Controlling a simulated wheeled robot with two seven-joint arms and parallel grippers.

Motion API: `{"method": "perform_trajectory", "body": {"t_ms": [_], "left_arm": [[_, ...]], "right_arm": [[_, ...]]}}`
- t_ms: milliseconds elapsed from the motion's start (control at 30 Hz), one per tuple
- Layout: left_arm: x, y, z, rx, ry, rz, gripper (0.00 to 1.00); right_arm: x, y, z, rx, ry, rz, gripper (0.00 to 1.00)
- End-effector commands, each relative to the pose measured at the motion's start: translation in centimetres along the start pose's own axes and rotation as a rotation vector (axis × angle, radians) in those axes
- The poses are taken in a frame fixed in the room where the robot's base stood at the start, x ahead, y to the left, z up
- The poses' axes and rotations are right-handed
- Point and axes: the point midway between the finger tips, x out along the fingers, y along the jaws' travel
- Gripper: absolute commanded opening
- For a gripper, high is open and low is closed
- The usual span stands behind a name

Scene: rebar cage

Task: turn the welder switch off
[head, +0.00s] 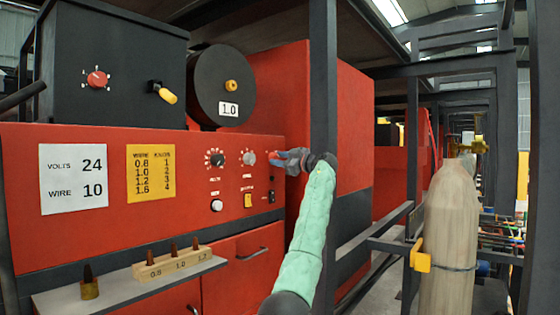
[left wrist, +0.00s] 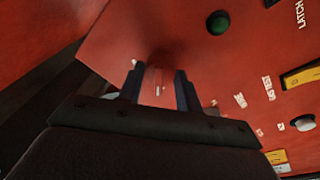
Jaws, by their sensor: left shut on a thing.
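The welder's red front panel (head: 120,235) fills the left of the head view. My left gripper (head: 275,157) is at its right end, beside the upper row of dials. It is shut on a small red part at the panel, which shows between the fingers in the left wrist view (left wrist: 157,85). This part may be the welder switch; its position is hard to read because the fingers hide most of it. My right gripper is not in view.
A black dial (head: 218,159), a grey dial (head: 248,158), a white button (head: 216,205) and a yellow switch (head: 248,200) lie left of the gripper. A dark post (head: 323,80) stands close on the right. A gas cylinder (head: 450,220) stands farther right.

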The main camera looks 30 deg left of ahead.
Motion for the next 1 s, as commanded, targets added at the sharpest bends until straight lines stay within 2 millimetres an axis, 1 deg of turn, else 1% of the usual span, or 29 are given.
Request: {"method": "perform_trajectory", "body": {"t_ms": [200,233,333,667,767,867,1000], "left_arm": [[0.0,0.0,0.1,0.001,-0.001,0.0,0.12],[0.0,0.0,0.1,0.001,-0.001,0.0,0.37],[0.0,0.0,0.1,0.001,-0.001,0.0,0.56],[-0.2,0.0,0.1,0.001,0.0,0.001,0.56],[-1.1,0.0,0.1,0.0,0.0,0.002,0.56],[-2.5,-0.1,0.2,0.0,0.0,0.002,0.56],[-4.7,0.0,0.2,0.0,-0.001,0.002,0.56]], "right_arm": [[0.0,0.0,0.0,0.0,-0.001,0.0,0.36],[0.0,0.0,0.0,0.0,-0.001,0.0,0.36],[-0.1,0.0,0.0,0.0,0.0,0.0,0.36],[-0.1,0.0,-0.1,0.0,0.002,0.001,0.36],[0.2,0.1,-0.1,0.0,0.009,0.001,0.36],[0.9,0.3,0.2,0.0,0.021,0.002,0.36],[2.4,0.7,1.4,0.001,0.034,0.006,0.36]]}}
